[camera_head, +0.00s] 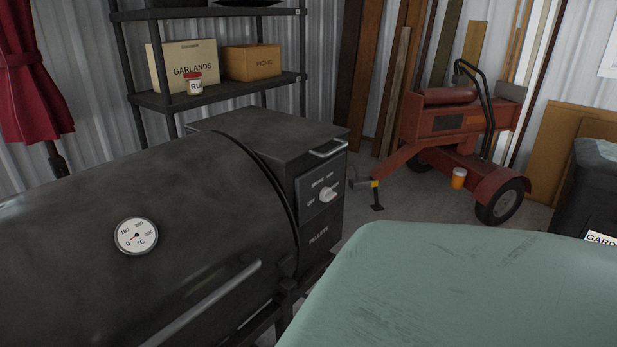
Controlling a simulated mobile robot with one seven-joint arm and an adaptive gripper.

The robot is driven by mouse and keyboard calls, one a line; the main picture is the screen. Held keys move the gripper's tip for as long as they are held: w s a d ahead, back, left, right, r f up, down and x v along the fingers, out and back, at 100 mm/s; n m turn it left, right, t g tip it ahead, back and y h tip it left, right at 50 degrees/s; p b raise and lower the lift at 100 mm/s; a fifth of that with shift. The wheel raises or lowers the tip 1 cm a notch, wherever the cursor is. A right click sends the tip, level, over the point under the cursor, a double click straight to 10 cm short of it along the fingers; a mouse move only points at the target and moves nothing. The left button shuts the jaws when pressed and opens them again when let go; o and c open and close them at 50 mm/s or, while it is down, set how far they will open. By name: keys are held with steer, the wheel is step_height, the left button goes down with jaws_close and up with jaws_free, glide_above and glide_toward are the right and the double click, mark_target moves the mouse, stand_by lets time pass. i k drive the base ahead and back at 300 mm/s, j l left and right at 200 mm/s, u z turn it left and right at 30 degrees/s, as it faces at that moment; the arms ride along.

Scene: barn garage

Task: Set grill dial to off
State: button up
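A black barrel grill (190,230) fills the left half of the head view, with a round white temperature gauge (136,236) on its lid. A box-shaped pellet hopper (270,135) adjoins its right end. The grill dial (328,194) is a small white knob on a dark panel (319,191) on the hopper's front side. Small white labels sit around the knob; they are hard to read, and I cannot tell which one it points to. My gripper is not in view.
A pale green surface (470,280) with a rounded corner fills the lower right, close to the panel. A black shelf (215,97) with boxes stands behind the grill. A red wheeled machine (450,125) stands at the back right. Bare floor shows between machine and hopper.

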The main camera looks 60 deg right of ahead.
mark_target(326, 194)
steer(key=z, duration=1.9)
